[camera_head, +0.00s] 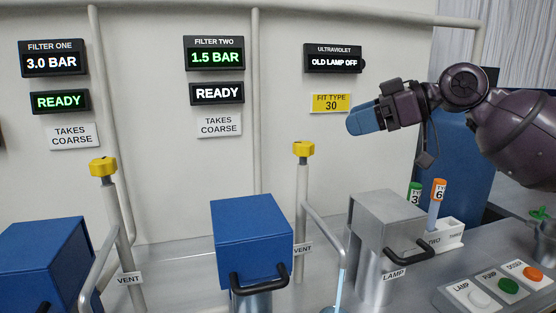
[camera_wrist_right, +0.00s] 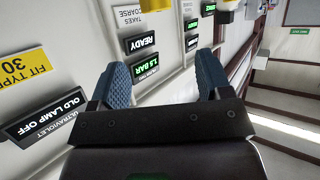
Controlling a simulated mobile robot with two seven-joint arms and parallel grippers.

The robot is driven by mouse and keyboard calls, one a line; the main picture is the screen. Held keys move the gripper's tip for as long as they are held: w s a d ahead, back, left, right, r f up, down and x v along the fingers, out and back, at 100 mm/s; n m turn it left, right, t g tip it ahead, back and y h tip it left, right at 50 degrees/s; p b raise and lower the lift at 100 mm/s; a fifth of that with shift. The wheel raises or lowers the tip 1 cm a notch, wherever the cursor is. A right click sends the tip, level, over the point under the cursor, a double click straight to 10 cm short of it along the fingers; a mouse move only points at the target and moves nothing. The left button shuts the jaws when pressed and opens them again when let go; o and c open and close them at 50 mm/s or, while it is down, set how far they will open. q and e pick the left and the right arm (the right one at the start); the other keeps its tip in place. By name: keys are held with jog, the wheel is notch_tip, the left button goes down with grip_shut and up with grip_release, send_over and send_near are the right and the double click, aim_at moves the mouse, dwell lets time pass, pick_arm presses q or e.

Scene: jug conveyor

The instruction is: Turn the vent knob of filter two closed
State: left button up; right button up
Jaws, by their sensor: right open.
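The filter two vent knob (camera_head: 303,149) is yellow and sits on top of an upright pale pipe, right of the blue filter two housing (camera_head: 250,228). A side pipe curves down from this vent, and a thin bluish stream (camera_head: 340,285) shows below its end. My right gripper (camera_head: 363,119) is up and to the right of the knob, in front of the wall and apart from it. In the right wrist view its blue fingers (camera_wrist_right: 163,80) are spread with nothing between them. My left gripper is not in view.
Filter one's yellow vent knob (camera_head: 103,167) stands at left. The filter two display (camera_head: 214,54) reads 1.5 BAR. A grey lamp housing (camera_head: 387,220), a rack with tubes (camera_head: 448,232) and a button panel (camera_head: 497,289) are at right. Space between gripper and knob looks clear.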

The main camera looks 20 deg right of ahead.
aim_at(305, 143)
jog(key=x, duration=0.3)
jog(key=f+b+x, duration=0.1)
jog(key=x, duration=0.3)
jog(key=b+x, duration=0.1)
jog(key=x, duration=0.3)
jog(key=shift+d+f, duration=0.2)
jog(key=shift+d, duration=0.1)
jog(key=shift+w+a+f, duration=0.1)
jog(key=shift+w+a, duration=0.1)
jog(key=shift+a, duration=0.2)
jog(key=shift+c, duration=0.4)
